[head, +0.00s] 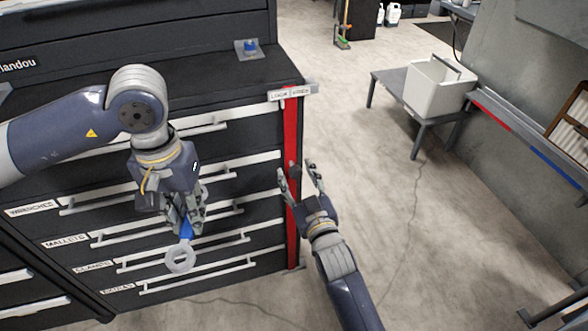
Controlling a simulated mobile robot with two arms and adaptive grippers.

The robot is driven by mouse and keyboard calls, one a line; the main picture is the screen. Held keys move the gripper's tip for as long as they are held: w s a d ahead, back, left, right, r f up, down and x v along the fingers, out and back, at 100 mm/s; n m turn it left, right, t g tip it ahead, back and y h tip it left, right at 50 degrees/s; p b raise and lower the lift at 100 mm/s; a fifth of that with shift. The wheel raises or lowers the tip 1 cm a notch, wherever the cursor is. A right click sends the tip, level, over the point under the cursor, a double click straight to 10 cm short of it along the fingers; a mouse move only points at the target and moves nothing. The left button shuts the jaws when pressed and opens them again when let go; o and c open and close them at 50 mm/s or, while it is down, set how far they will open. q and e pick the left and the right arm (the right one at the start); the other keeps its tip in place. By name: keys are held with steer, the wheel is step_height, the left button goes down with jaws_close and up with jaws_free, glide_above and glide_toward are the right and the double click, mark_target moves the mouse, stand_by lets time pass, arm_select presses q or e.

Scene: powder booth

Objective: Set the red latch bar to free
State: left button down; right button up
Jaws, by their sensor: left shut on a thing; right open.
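The red latch bar (291,130) stands upright along the right front edge of the dark drawer cabinet (230,80). A label plate (290,93) with two words sits at its top; the left word looks like LOCK, the other is hard to read. My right gripper (297,170) is open at about the bar's mid-height, its left finger overlapping the bar in the picture and its right finger to the right. I cannot tell whether it touches. My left gripper (186,222) is shut on a blue-handled piece with a grey ring (180,258), in front of the drawers.
Drawers with long pale handles (190,262) fill the cabinet front. A small blue item on a grey plate (249,48) lies on the cabinet top. A bench with a white bin (437,86) stands at the right. The floor between is clear.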

arm_select(q)
steer(key=shift+f, duration=0.15)
arm_select(e)
steer(key=shift+x, duration=1.55)
